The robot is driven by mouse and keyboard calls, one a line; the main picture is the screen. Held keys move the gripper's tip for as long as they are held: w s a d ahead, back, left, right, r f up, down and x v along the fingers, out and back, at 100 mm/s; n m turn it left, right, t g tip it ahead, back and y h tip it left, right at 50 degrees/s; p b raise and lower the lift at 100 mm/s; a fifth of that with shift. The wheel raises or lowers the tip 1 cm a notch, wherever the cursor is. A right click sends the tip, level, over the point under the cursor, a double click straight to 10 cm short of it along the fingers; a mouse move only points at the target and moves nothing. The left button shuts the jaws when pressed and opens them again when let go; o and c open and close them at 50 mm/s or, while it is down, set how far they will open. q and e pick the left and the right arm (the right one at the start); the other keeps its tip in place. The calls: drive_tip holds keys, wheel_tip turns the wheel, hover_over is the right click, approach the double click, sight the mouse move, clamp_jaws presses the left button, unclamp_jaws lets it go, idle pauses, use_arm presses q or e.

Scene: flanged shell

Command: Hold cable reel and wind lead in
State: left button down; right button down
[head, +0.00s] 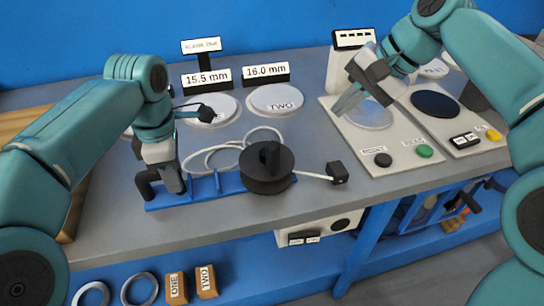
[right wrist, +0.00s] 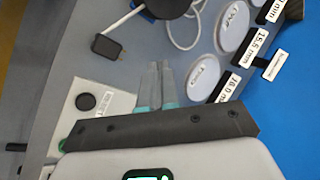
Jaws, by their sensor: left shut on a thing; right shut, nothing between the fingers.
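The cable reel is a black drum (head: 268,184) with a knob on top, on a blue base bar (head: 215,189) on the grey bench. My left gripper (head: 176,187) is shut on the black handle (head: 147,184) at the bar's left end. The white lead (head: 312,175) runs right from the drum to a black plug (head: 337,173); white loops of it lie behind the drum. The plug also shows in the right wrist view (right wrist: 106,45). My right gripper (head: 343,105) is shut and empty, over the pale panel right of the reel; its fingertips show in the right wrist view (right wrist: 160,70).
The pale panel (head: 400,158) carries a disc and black and green buttons. Discs (head: 277,99) and size labels (head: 266,73) stand behind the reel. A second panel (head: 468,145) lies at the right. Bench space in front of the plug is clear.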

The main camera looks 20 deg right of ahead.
sight(270, 152)
drive_tip(key=s+a+r+n+h, duration=0.2)
drive_tip(key=a+r+n+h, duration=0.3)
drive_tip(key=a+r+n, duration=0.5)
wheel_tip(270, 152, down, 8)
drive_tip(key=m, duration=0.1)
drive_tip(key=shift+a+t, duration=0.35)
drive_tip(key=shift+t, duration=0.05)
drive_tip(key=shift+f, duration=0.1)
idle(1.2)
drive_tip(key=shift+f, duration=3.1)
drive_tip(key=shift+s, duration=0.1)
